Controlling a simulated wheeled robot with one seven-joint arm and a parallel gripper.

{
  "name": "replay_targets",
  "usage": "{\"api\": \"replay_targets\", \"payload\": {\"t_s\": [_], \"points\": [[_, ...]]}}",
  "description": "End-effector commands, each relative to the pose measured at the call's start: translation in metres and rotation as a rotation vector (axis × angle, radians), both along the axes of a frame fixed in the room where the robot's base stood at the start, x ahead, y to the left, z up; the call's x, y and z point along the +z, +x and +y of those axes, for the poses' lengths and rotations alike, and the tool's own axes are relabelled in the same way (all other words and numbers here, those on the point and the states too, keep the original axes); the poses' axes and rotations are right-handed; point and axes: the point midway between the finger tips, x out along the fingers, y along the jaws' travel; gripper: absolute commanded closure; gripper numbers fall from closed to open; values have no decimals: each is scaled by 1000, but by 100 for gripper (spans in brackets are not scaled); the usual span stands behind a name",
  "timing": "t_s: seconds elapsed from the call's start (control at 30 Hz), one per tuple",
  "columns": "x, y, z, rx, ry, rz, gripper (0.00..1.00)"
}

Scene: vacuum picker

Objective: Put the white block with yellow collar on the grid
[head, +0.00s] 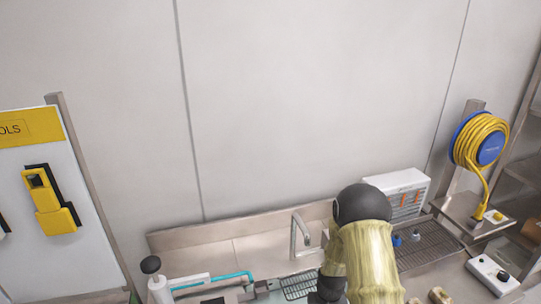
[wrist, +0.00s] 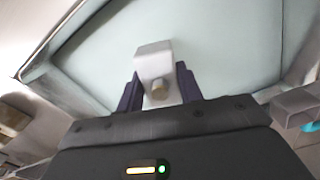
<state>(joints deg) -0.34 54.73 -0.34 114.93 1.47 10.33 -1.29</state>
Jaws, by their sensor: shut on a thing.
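My gripper (wrist: 159,88) is in the wrist view, its two dark purple fingers shut on a pale white-grey block (wrist: 153,55). The block has a short round stub facing the camera; I cannot make out a yellow collar on it. The block is over a wide pale blue-green surface with raised edges; I cannot tell the gap. In the head view my arm hides the gripper and block. A dark grid (head: 441,246) lies on the counter to the right of my arm, with small blue-based pieces (head: 397,240) at its left end. Another slatted grid (head: 298,287) lies in the sink area.
A tap (head: 298,232) stands behind the sink. A white box with orange marks (head: 404,190) stands behind the dark grid. A yellow hose reel (head: 481,142) and a white switch box (head: 494,274) are at right. A teal tube (head: 215,280) lies at left.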

Motion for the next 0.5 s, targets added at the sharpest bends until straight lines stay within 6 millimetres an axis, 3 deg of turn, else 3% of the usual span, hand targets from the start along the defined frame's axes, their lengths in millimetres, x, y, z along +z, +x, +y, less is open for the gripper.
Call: {"api": "replay_targets", "payload": {"t_s": [0.33,0.5], "points": [[45,0,0,0,0,0,88],[52,0,0,0,0,0,88]]}}
